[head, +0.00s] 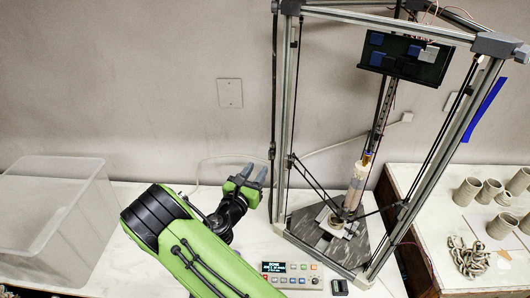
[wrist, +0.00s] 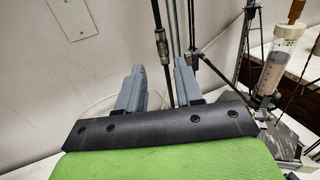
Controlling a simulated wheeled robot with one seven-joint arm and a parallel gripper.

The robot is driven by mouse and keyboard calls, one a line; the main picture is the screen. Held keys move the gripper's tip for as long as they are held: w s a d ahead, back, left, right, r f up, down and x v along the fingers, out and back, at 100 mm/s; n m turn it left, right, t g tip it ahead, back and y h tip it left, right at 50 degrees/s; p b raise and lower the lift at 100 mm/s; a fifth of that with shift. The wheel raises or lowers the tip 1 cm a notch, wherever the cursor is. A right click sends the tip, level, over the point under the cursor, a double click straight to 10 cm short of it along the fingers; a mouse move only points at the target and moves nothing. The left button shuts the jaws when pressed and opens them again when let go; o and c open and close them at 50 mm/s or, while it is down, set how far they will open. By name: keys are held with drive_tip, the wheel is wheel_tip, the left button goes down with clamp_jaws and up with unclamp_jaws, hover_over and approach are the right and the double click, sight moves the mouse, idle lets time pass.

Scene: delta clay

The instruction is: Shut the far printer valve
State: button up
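The delta clay printer (head: 290,95) stands on the white table, with a clay cartridge (head: 355,186) upright over its dark plate. The cartridge also shows at the right of the wrist view (wrist: 274,72), with an orange-brown fitting (wrist: 296,10) on top. A dark fitting (wrist: 161,45) sits on a thin upright line beside the printer's post; I cannot tell whether it is the valve. No valve handle is clearly visible. My gripper (head: 256,171) is left of the printer frame, pointing toward the wall. In the wrist view its grey fingers (wrist: 160,72) are apart with nothing between them.
A control box (head: 291,274) with a lit display reading DONE sits in front of the printer. A clear plastic bin (head: 55,215) stands at left. Clay cups (head: 467,190) and coiled clay (head: 468,257) are on the right table. A wall plate (head: 230,93) is behind.

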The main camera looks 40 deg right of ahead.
sight(269, 152)
drive_tip(key=p+x, duration=0.1)
drive_tip(key=x, duration=0.6)
drive_tip(key=shift+d+r, duration=0.2)
drive_tip(key=shift+d, duration=0.05)
drive_tip(key=shift+w+d, duration=0.3)
drive_tip(key=shift+d, duration=0.05)
drive_tip(key=shift+f, duration=0.1)
clamp_jaws()
